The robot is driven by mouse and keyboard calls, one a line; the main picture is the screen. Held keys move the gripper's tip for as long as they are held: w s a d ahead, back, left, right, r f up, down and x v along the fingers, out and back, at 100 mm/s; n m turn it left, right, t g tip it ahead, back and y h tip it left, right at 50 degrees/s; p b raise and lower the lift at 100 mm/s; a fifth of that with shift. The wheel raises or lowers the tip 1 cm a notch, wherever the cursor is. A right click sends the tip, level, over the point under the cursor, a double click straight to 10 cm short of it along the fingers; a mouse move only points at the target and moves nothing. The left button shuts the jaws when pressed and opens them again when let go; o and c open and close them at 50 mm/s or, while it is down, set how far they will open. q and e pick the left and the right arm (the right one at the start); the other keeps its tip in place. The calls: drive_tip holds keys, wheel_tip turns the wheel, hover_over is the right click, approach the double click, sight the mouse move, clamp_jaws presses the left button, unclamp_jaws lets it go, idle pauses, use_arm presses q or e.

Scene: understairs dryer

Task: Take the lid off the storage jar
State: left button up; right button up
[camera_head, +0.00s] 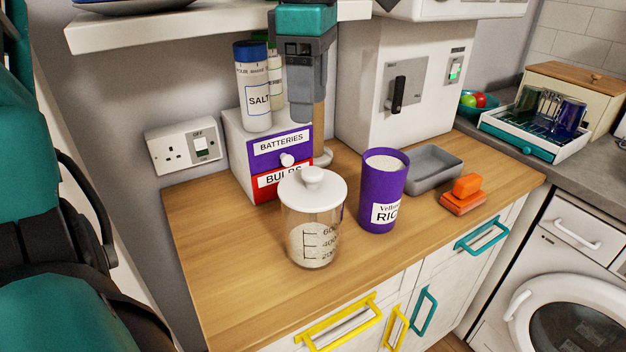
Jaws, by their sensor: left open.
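The storage jar (313,232) is clear, with printed level marks and pale contents in its lower part. It stands upright on the wooden worktop. Its white lid (330,192) with a round knob (312,175) sits on its top. My left gripper (308,115) points down behind and above the jar, in front of the box of drawers and beside the salt. It is open and apart from the lid. Its fingers are partly seen edge-on. My right gripper is not in view.
A purple rice canister (378,215) stands close right of the jar. Behind are labelled drawers (272,160), a salt container (252,85) and a low shelf (220,27). A grey tray (436,178) and an orange object (463,203) lie right. The worktop's left front (230,270) is clear.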

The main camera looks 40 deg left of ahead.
use_arm(q)
hover_over(312, 171)
drive_tip(key=f, duration=0.6)
drive_tip(key=shift+a+f, duration=0.25)
drive_tip(key=shift+d+f, duration=0.15)
drive_tip(key=shift+f, duration=1.2)
drive_tip(key=shift+d+f, duration=0.1)
drive_tip(key=shift+f, duration=1.2)
drive_tip(key=shift+c, duration=0.4)
drive_tip(key=c, duration=1)
drive_tip(key=shift+r, duration=0.1)
